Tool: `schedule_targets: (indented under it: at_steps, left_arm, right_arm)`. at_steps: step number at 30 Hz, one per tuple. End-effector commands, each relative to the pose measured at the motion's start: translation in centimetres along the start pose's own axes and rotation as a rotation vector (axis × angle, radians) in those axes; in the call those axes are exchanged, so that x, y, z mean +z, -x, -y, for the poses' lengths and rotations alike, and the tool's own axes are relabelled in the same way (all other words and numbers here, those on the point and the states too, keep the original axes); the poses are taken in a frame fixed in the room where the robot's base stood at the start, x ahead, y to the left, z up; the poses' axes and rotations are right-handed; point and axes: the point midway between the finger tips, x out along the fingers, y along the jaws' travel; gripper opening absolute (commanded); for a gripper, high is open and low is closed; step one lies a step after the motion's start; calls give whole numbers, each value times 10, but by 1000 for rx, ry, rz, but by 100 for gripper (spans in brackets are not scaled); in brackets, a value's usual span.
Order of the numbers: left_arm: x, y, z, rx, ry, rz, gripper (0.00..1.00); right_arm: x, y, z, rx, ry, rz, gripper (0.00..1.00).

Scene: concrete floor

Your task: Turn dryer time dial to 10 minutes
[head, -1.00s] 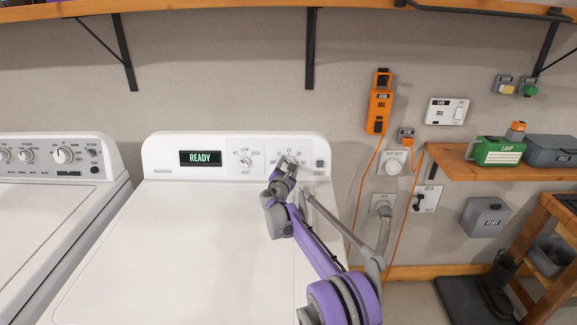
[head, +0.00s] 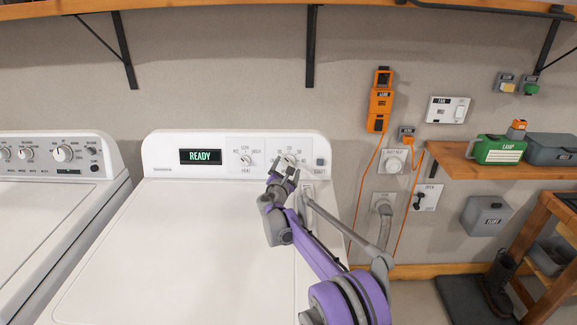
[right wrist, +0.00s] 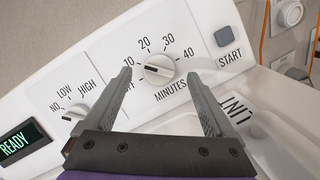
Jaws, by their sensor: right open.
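The dryer's time dial (head: 289,159) is a white round knob at the right of the control panel. In the right wrist view the dial (right wrist: 160,69) has a dark mark pointing left, close to the 10 label (right wrist: 128,62). My right gripper (head: 285,172) is open just in front of and below the dial. In the right wrist view its fingers (right wrist: 158,75) stand apart to the left and right of the dial, with nothing held. The left finger partly covers the labels below 10. My left gripper is out of view.
The heat knob (head: 246,161) and the READY display (head: 200,157) are left of the dial. The start button (right wrist: 226,36) is close on its right. Another white machine (head: 40,200) stands at the left. A shelf (head: 520,172) is on the right wall.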

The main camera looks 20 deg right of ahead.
Motion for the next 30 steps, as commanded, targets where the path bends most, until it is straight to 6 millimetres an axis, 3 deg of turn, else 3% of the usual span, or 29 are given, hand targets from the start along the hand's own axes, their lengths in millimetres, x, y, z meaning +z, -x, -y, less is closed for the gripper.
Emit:
schedule_targets:
  at_steps: [6, 12, 30]
  left_arm:
    - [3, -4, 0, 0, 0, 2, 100]
    - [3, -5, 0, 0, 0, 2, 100]
    - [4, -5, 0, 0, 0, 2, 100]
  right_arm:
    - [-1, 45, -1, 2, 0, -2, 89]
    - [-1, 70, 0, 1, 0, -1, 89]
    - [0, 76, 0, 1, 0, -1, 89]
